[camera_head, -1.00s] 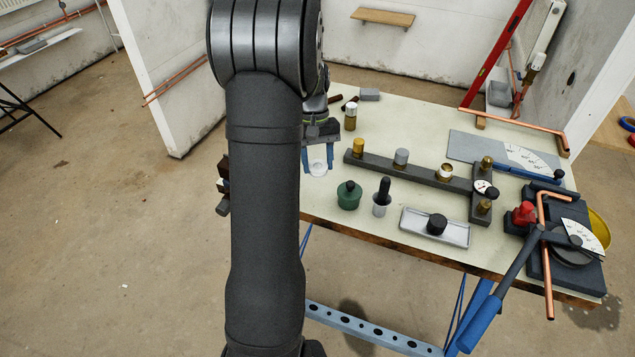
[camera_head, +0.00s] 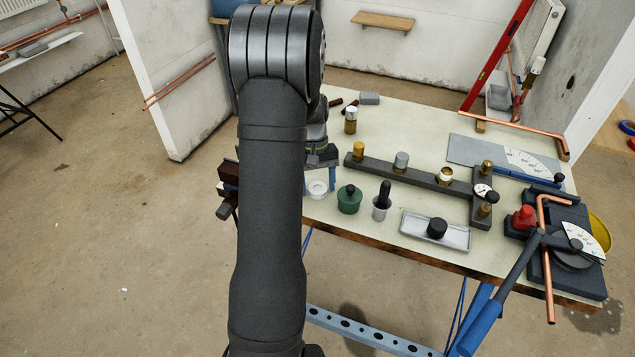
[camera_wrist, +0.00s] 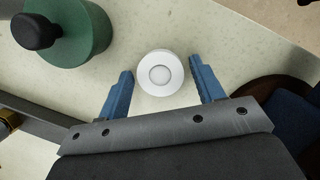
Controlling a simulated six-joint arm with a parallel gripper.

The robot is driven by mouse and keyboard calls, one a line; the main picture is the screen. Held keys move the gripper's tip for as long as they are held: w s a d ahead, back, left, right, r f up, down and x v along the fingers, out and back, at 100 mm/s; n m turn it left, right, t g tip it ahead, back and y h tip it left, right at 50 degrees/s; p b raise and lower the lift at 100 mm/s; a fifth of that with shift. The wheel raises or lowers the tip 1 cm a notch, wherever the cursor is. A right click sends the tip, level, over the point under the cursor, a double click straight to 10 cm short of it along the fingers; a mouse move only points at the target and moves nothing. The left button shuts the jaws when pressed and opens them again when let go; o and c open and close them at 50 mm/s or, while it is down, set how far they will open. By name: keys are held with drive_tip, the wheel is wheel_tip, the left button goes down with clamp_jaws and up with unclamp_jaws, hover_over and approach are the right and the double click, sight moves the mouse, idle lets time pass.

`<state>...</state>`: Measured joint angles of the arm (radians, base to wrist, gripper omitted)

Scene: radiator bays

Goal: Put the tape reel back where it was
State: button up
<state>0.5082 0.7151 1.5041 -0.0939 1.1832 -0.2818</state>
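The white round tape reel (camera_head: 317,189) shows near the front left edge of the bench, left of the green pot, and seems to rest on the bench top. In the wrist view the reel (camera_wrist: 160,73) lies between the blue fingertips of my gripper (camera_wrist: 161,67). A narrow gap shows on each side of it, so my gripper is open and not closed on it. In the head view my gripper is just behind the reel and its right finger shows; my arm hides most of the rest.
A dark bar (camera_head: 415,175) with brass pieces lies behind. A grey tray (camera_head: 435,230) is farther right. The bench edge is close.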

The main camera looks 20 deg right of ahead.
sight(319, 191)
drive_tip(key=shift+o, duration=0.3)
drive_tip(key=shift+r, duration=0.1)
drive_tip(key=v, duration=1.2)
drive_tip(key=x, duration=1.2)
drive_tip(key=shift+f, duration=0.2)
wheel_tip(319, 191, up, 3)
drive_tip(key=shift+f, duration=0.2)
drive_tip(key=shift+r, duration=0.65)
